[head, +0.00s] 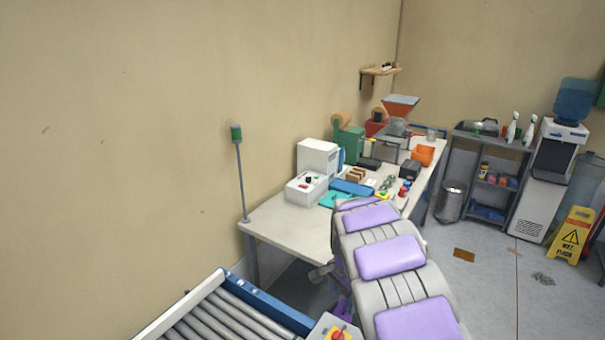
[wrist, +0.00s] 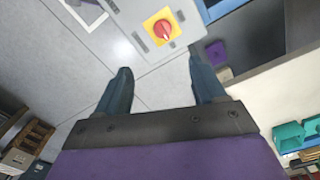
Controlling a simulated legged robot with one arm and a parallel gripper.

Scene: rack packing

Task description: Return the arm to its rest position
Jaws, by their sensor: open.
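My arm, grey with purple pads, reaches up from the bottom of the head view in front of the white worktable (head: 275,220). My gripper (wrist: 160,82) shows in the wrist view with its two dark fingers wide apart and nothing between them. Grey tiled floor shows through the gap. A grey control box (wrist: 150,20) with a red knob on a yellow plate lies beyond the fingertips. In the head view the arm hides much of the gripper, so its fingers cannot be made out there.
A roller conveyor (head: 235,318) is at the lower left, close to the arm. The table holds a white machine (head: 318,160), tools and an orange bin (head: 422,155). A green-topped pole (head: 240,175) stands at its left. A yellow wet-floor sign (head: 572,237) stands right; floor between is mostly free.

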